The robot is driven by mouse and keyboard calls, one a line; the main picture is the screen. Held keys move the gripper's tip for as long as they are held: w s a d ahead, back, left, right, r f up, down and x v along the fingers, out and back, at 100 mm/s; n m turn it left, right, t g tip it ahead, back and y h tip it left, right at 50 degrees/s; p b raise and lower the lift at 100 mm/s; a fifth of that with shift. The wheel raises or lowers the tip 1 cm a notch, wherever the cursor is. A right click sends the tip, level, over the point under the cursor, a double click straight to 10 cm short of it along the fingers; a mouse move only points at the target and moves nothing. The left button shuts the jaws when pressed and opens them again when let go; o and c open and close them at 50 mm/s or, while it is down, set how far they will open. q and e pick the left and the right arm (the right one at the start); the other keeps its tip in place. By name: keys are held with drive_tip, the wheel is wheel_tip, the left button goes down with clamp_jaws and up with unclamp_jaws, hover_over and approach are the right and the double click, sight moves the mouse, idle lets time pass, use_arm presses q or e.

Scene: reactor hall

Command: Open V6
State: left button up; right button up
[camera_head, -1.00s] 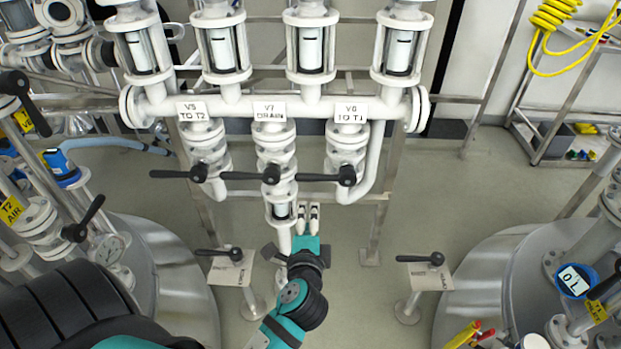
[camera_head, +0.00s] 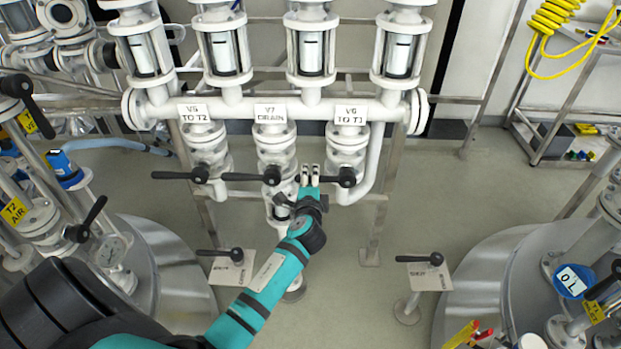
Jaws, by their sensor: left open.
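My right gripper is not in view.
Two stands with black levers, left (camera_head: 232,264) and right (camera_head: 424,270), stand lower down. Tanks flank both sides.

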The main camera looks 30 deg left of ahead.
use_arm(q)
drive_tip(key=shift+w+a, duration=0.2)
drive_tip(key=shift+w, duration=0.05)
clamp_jaws()
drive_tip(key=shift+f, duration=0.1)
drive_tip(key=shift+w+f, duration=0.15)
drive_tip(key=shift+f, duration=0.15)
idle(0.4)
